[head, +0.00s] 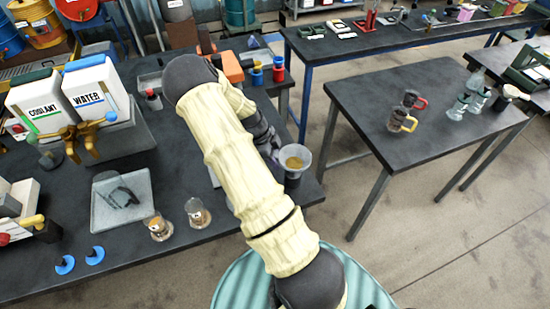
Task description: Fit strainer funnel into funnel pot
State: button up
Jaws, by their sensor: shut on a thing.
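The strainer funnel (296,155) is a pale, wide-mouthed cone with an amber-brown strainer inside. It stands near the right edge of the left dark table, just right of my arm. A small dark pot (292,181) shows directly under it, taken to be the funnel pot. The funnel looks in line with the pot from above, but I cannot tell how deep it sits. My gripper (274,150) is dark and partly hidden behind my cream-sleeved arm. It is shut at the left side of the funnel.
Coolant (35,105) and water (95,88) containers stand at left. A grey tray (121,199) and two small jars (158,227) (198,212) lie left of my arm. Blue and red bottles (278,69) stand behind the funnel. The right table (400,75) holds jars and mugs.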

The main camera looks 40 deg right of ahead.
jog(key=shift+f+b, duration=0.4)
jog(key=shift+f, duration=0.25)
jog(key=shift+f, duration=0.3)
jog(key=o, duration=1.1)
jog(key=shift+c, duration=0.2)
jog(key=b+v, duration=0.3)
jog(key=v, duration=0.4)
jog(key=shift+a+r, duration=0.1)
jog(key=shift+r, duration=0.15)
